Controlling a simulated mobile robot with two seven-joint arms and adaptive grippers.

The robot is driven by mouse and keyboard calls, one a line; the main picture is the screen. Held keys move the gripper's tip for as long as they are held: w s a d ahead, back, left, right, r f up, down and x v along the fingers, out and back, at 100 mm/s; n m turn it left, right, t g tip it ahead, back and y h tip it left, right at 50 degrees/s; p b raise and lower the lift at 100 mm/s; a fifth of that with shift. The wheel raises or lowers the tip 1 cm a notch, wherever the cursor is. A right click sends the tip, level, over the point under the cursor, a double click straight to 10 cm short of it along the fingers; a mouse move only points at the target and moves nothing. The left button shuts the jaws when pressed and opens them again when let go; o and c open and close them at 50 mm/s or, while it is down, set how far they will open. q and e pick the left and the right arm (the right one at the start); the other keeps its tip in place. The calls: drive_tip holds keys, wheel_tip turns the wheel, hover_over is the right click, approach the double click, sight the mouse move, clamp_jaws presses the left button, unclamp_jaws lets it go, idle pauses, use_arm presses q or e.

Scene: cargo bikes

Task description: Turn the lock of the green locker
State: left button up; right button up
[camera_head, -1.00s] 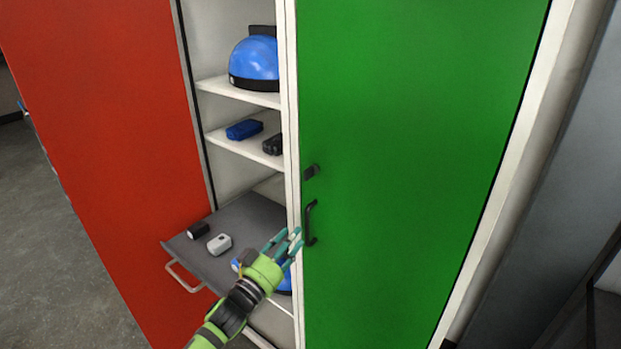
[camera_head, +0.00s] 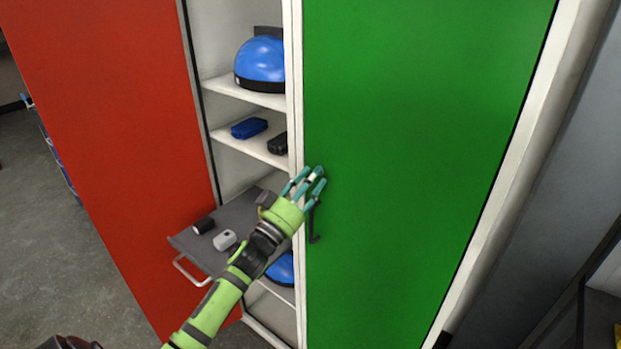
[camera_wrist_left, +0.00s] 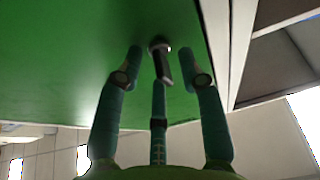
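The green locker door (camera_head: 420,130) fills the right middle of the head view and looks closed. My left gripper (camera_head: 311,180) is in front of the door's left edge, over the spot of the lock, which it hides there. In the left wrist view the dark lock knob (camera_wrist_left: 161,62) lies between the fingertips of my left gripper (camera_wrist_left: 160,80). The fingers are spread, with a gap on each side of the knob. I cannot tell whether any finger touches it. The black door handle (camera_head: 313,225) shows partly below the gripper. My right gripper is not in view.
The red door (camera_head: 105,120) stands to the left. Between the doors, open shelves hold a blue helmet (camera_head: 261,62) and small items. A grey pulled-out tray (camera_head: 195,247) sticks out left of my left arm. A grey wall is at the right.

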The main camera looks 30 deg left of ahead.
use_arm(q)
clamp_jaws()
drive_tip(key=shift+f+m, duration=0.1)
drive_tip(key=shift+m, duration=0.2)
drive_tip(key=m+h, duration=0.2)
drive_tip(key=m, duration=0.1)
drive_tip(key=shift+m+g+b, duration=0.3)
drive_tip(key=shift+m+b, duration=0.1)
drive_tip(key=m+h, duration=0.1)
drive_tip(key=m, duration=0.2)
drive_tip(key=m+g+h, duration=0.1)
drive_tip(key=m+h, duration=0.1)
drive_tip(key=m, duration=0.1)
drive_tip(key=shift+a+g, duration=0.2)
drive_tip(key=shift+g, duration=0.1)
drive_tip(key=m+g, duration=0.1)
drive_tip(key=m, duration=0.2)
drive_tip(key=m+g+h, duration=0.1)
drive_tip(key=m, duration=0.3)
drive_tip(key=shift+a, duration=0.1)
drive_tip(key=shift+a+m+g+p, duration=0.1)
drive_tip(key=shift+m+g+p, duration=1)
drive_tip(key=shift+m, duration=1.4)
